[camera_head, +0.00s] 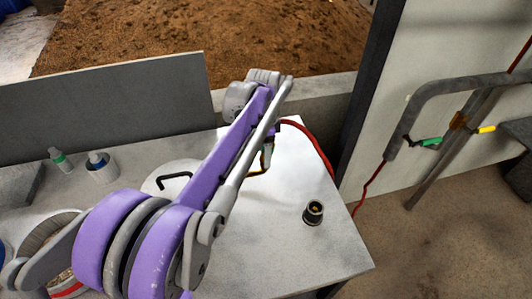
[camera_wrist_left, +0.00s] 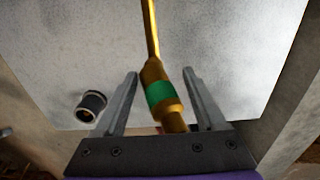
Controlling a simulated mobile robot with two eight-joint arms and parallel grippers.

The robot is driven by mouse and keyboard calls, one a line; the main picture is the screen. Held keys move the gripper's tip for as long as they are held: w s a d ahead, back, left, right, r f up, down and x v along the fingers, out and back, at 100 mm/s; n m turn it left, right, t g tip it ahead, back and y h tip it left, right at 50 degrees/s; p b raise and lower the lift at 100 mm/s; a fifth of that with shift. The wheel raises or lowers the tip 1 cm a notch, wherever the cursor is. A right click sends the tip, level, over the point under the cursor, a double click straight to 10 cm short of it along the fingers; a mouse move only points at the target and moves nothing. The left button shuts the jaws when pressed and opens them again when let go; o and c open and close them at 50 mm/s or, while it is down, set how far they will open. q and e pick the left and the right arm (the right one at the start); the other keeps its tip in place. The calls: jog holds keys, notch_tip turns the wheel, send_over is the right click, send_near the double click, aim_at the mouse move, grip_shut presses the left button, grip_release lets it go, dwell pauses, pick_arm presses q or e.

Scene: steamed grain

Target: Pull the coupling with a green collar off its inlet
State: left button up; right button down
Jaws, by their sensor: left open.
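A brass-coloured coupling with a green collar (camera_wrist_left: 160,94) shows in the left wrist view, on the end of a thin brass-coloured stem or hose (camera_wrist_left: 151,30). My left gripper (camera_wrist_left: 160,72) is open, with one finger on each side of the coupling and visible gaps between. In the head view my purple left arm reaches across the table and hides most of this spot; a small green-and-grey fitting (camera_head: 267,150) shows beside it. I cannot tell what the coupling is plugged into. My right gripper is not in view.
A black round socket (camera_head: 313,212) stands on the pale table (camera_head: 290,255), right of the arm. A red hose (camera_head: 318,150) crosses the table's far right corner. Two small bottles (camera_head: 60,160) (camera_head: 101,166) stand at left. A grey rail (camera_head: 408,118) carries a green-ended piece (camera_head: 431,142) at right.

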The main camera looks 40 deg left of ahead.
pick_arm(q)
jog(key=shift+w+a, duration=0.1)
dwell(0.3)
grip_shut()
dwell(0.4)
jog(key=shift+r+p, duration=0.25)
jog(key=shift+p, duration=0.05)
jog(key=shift+a+r+p, duration=0.1)
jog(key=shift+r+p, duration=0.75)
jog(key=shift+r, duration=0.1)
jog(key=shift+r+p, duration=1.45)
jog(key=shift+r, duration=0.4)
